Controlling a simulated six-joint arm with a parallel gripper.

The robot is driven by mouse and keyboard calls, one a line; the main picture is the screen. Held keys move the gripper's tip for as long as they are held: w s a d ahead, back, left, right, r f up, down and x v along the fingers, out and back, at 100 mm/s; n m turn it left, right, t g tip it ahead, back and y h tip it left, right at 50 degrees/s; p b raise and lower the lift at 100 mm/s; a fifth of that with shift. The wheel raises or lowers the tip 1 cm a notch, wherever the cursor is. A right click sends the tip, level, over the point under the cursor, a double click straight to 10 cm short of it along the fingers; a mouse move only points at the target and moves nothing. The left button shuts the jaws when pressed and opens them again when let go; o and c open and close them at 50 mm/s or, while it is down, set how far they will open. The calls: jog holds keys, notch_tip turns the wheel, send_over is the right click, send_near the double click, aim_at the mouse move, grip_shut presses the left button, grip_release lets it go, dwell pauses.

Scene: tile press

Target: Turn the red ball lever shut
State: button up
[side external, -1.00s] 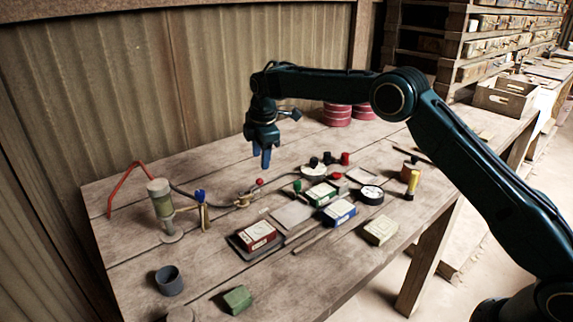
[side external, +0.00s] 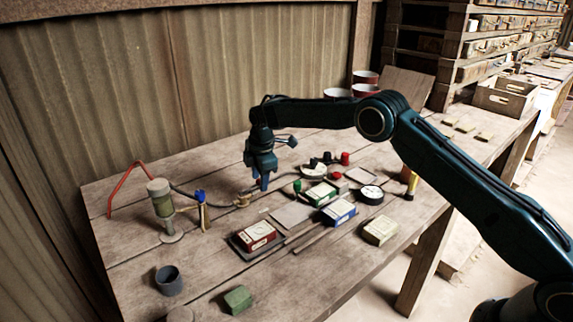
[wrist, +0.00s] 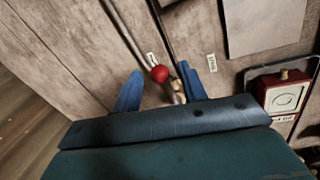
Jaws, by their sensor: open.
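The red ball (wrist: 160,73) of the lever shows in the wrist view, between my two blue fingers. Its stem runs toward a small brass valve (wrist: 179,87) near the right finger. My gripper (wrist: 160,68) is open, a finger on either side of the ball; I cannot tell whether either touches it. In the side view my gripper (side external: 264,187) points down, low over the table beside the brass valve (side external: 243,200), and hides the ball. Two small white labels lie near the lever, one by the ball (wrist: 151,58) and one to the right (wrist: 212,63); their words are hard to read.
A pump-like cylinder (side external: 162,201) with a red handle and a blue-topped post (side external: 201,208) stand left of the valve. A dark hose runs to the valve. Right of it are a red block (side external: 256,234) on a tray, green and blue blocks, and a round gauge (side external: 370,194).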

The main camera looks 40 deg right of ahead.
grip_shut()
